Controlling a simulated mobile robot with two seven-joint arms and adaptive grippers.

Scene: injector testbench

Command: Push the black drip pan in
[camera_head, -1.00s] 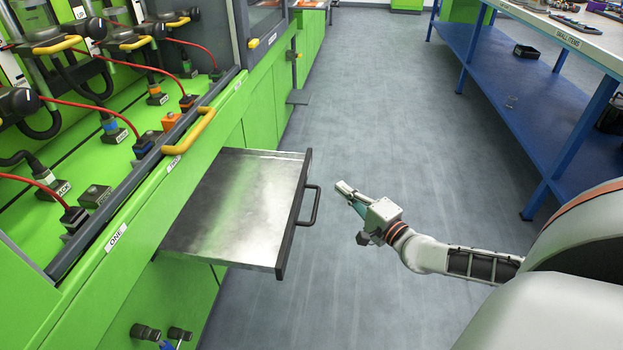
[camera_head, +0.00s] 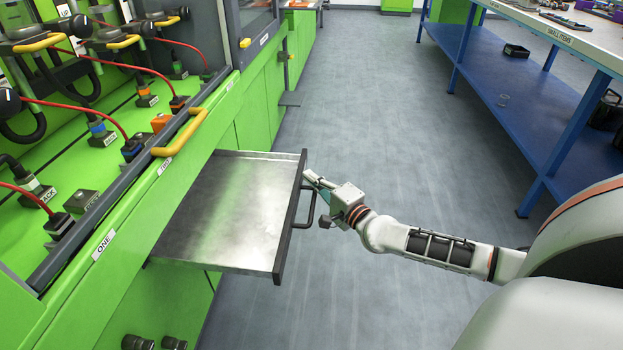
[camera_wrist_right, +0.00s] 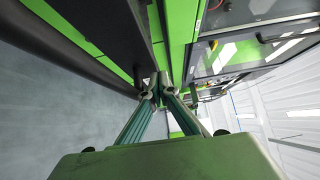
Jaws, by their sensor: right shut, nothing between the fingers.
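The drip pan (camera_head: 230,212) is a shallow metal tray with a black front panel and a black bar handle (camera_head: 311,208). It stands out of the green bench front in the head view. My right gripper (camera_head: 309,177) is shut and empty, at the far end of the pan's front panel near the handle's upper end. Whether it touches the panel cannot be told. In the right wrist view, the shut fingertips (camera_wrist_right: 160,88) lie close beside a dark edge of the pan (camera_wrist_right: 112,40). My left gripper is not in view.
The green testbench (camera_head: 130,225) runs along the left, with a yellow handle (camera_head: 181,133), red cables and connectors above the pan. A blue table with a lower shelf (camera_head: 510,105) stands at right. The grey floor between them is clear.

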